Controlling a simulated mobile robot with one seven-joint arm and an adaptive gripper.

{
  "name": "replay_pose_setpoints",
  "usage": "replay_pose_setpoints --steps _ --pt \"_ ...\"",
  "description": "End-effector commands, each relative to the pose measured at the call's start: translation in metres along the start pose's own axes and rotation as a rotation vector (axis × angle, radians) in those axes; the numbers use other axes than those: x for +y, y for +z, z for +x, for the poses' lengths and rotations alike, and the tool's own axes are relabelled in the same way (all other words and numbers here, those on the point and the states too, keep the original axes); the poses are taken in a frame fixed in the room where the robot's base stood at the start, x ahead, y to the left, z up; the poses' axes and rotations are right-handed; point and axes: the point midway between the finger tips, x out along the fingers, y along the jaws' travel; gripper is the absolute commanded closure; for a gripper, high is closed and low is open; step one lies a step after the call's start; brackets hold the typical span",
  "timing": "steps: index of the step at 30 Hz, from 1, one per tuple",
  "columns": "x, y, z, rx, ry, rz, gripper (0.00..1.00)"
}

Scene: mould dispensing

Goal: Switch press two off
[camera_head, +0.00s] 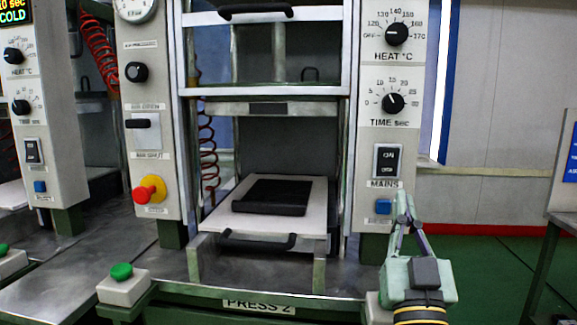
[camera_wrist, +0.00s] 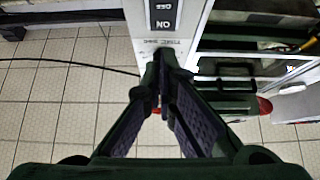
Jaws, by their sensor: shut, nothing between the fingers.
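Press two (camera_head: 258,306) stands in the middle of the head view, named on its front plate. Its mains switch (camera_head: 387,160) is a black rocker marked ON at the top, low on the right-hand control panel. Which way the rocker is tipped is hard to tell. My gripper (camera_head: 402,197) is shut and empty, pointing up just below and right of the switch, beside the MAINS label and blue button (camera_head: 383,207). In the wrist view the switch (camera_wrist: 163,17) is at the top, beyond the closed fingertips (camera_wrist: 164,56). Contact with the panel cannot be told.
The heat knob (camera_head: 396,34) and time knob (camera_head: 393,103) sit above the switch. A red and yellow emergency stop (camera_head: 149,190) is on the left panel. A black mould (camera_head: 271,196) lies on the press's pale plate (camera_head: 318,210). Green floor is open at right.

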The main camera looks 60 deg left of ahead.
Motion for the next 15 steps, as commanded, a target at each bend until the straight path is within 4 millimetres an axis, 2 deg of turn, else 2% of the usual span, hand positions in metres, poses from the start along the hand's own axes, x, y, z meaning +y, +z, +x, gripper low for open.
replay_pose_setpoints --steps 2,14,15 --pt "0.000 0.006 -0.007 0.005 0.000 -0.001 1.00" --pt "0.001 0.003 -0.025 0.005 0.004 -0.002 1.00" --pt "0.001 0.003 -0.032 0.004 0.006 -0.003 1.00"
